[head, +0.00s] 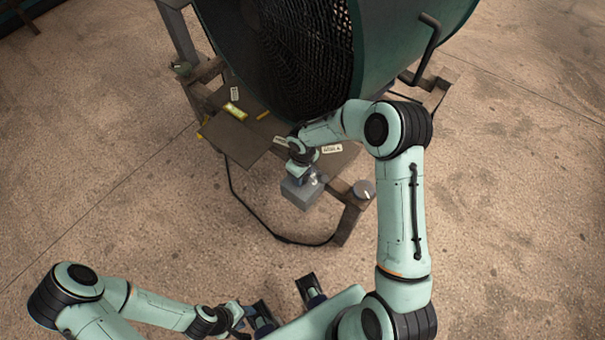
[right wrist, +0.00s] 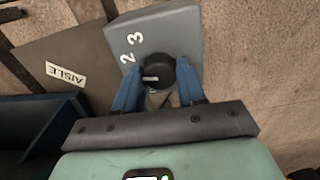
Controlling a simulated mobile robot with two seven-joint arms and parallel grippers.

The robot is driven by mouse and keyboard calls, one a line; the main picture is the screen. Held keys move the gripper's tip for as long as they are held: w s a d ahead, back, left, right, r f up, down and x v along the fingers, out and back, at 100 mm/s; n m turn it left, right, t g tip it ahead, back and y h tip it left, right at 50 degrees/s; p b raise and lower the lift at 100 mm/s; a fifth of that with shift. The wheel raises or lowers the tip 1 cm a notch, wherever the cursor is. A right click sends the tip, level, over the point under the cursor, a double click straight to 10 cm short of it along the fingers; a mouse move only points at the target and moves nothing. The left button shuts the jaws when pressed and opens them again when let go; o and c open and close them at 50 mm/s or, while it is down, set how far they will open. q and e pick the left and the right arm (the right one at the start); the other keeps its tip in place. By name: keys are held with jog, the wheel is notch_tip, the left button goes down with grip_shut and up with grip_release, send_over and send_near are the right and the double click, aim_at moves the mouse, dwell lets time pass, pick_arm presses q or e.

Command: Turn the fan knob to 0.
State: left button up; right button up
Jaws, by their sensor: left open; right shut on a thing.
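The fan knob (right wrist: 158,75) is a dark round knob on a grey box (right wrist: 185,35), with the numbers 2 and 3 showing beside it. Its white mark points left in the right wrist view, below the 2, toward my finger; other numbers are hidden. My right gripper (right wrist: 160,92) has a blue finger on each side of the knob and is shut on it. In the head view my right gripper (head: 309,180) is over the grey box (head: 298,195) and hides the knob. My left gripper (head: 239,317) is open, low in the view, away from the box.
The large green fan (head: 400,40) stands behind the box on a brown metal frame. A black cable (head: 255,218) hangs below. The floor at left is clear.

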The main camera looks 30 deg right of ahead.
jog(key=n, duration=0.3)
jog(key=shift+n, duration=0.4)
jog(key=n+p, duration=0.1)
jog(key=n, duration=0.2)
jog(key=shift+n, duration=0.3)
pick_arm(q)
jog(key=r, duration=0.1)
jog(key=w+r+p, duration=0.1)
jog(key=r, duration=0.1)
jog(key=shift+w+p, duration=0.15)
jog(key=shift+p, duration=0.15)
pick_arm(e)
jog(key=n, duration=0.6)
jog(key=shift+n, duration=0.4)
jog(key=o, duration=1.1)
jog(key=shift+c, duration=0.2)
pick_arm(q)
jog(key=shift+w+r+p, duration=0.4)
jog(key=shift+r+p, duration=0.2)
jog(key=shift+r, duration=0.1)
pick_arm(e)
notch_tip(320, 180, up, 14)
jog(key=shift+f, duration=0.25)
